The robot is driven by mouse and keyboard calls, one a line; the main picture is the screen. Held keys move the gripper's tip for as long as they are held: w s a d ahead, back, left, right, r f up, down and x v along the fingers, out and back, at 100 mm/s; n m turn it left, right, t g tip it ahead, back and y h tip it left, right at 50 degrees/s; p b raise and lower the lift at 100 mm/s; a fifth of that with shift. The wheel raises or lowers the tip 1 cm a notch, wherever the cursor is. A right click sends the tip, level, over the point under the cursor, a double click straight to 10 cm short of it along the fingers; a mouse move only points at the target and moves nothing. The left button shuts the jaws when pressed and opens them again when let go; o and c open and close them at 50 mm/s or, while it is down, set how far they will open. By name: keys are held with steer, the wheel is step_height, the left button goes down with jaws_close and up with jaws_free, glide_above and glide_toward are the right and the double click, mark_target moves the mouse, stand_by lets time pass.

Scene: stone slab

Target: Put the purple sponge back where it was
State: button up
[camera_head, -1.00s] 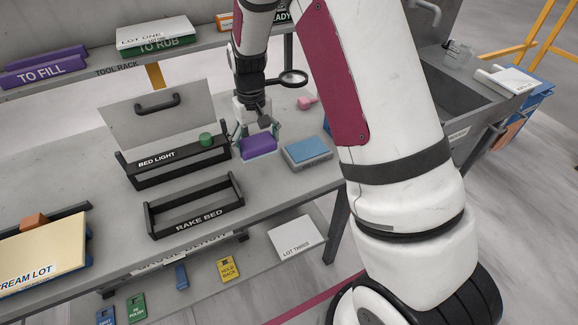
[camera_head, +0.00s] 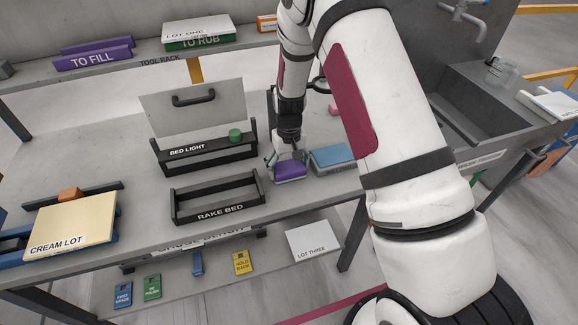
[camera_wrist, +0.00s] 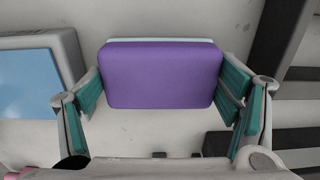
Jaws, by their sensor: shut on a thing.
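The purple sponge (camera_head: 290,173) is at the front part of the bench, right of the rake bed and just left of a blue-topped block. My gripper (camera_head: 287,160) is over it, pointing down, with its fingers at the sponge's sides. In the wrist view the sponge (camera_wrist: 161,76) fills the space between the two teal finger pads, and my gripper (camera_wrist: 162,92) is shut on it. A pale layer shows along its far edge. I cannot tell whether its underside touches the bench.
The blue-topped block (camera_head: 333,158) stands close to the sponge's right. The empty black rake bed (camera_head: 219,196) is to the left, and the bed light rack (camera_head: 205,158) with a green piece (camera_head: 235,135) is behind it. The tool rack shelf (camera_head: 160,60) runs along the back.

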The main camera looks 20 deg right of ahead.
steer(key=shift+f, duration=0.1)
steer(key=o, duration=1.1)
steer(key=shift+c, duration=0.2)
step_height(320, 180, up, 13)
steer(key=b, duration=0.2)
step_height(320, 180, up, 11)
steer(key=t, duration=0.1)
glide_above(289, 166)
steer(key=s, duration=0.5)
steer(key=s+r+t, duration=0.2)
steer(key=s+r, duration=0.4)
steer(key=s, duration=0.5)
steer(key=s+r+t, duration=0.2)
steer(key=s+r, duration=0.4)
steer(key=s, duration=0.6)
